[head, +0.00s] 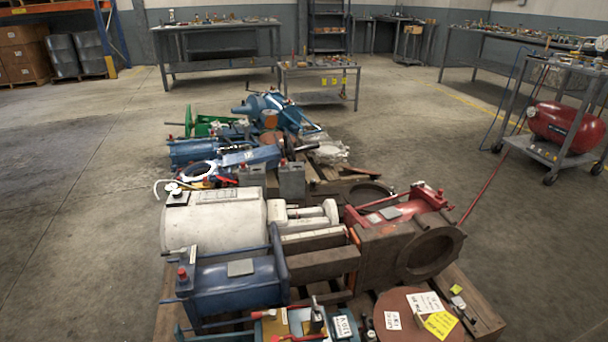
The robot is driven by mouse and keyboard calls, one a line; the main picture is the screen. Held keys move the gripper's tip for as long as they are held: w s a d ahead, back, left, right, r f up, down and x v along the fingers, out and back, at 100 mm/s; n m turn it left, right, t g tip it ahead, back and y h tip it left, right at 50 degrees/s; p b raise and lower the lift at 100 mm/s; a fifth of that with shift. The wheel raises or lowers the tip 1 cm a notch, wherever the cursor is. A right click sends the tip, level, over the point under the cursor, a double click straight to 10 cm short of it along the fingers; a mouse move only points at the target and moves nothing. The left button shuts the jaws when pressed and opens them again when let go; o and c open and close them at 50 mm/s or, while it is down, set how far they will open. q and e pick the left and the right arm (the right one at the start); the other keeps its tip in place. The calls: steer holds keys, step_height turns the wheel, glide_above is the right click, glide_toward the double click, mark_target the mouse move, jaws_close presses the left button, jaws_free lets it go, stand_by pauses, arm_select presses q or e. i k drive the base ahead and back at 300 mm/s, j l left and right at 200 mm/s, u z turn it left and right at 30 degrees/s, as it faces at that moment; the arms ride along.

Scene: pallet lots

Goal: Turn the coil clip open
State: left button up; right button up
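I cannot pick out a coil clip with certainty among the crowded machine parts. In the head view, a wooden pallet (484,316) in front of me carries large parts. On it are a white cylinder (215,228), a blue motor-like unit (235,280) with a red knob, and a brown housing (375,262) with a round opening. A brown disc (407,333) with white and yellow labels lies at the front right. A teal part (290,325) with a white label and red levers is cut by the bottom edge. Neither of my grippers shows.
More blue and green machinery (262,110) lies behind the near pallet. A low table (320,68) and workbenches (215,30) stand at the back. A red tank (566,125) sits on a cart at the right. The floor (80,220) is clear at the left.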

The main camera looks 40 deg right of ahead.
mark_target(315, 311)
steer(key=z, duration=1.25)
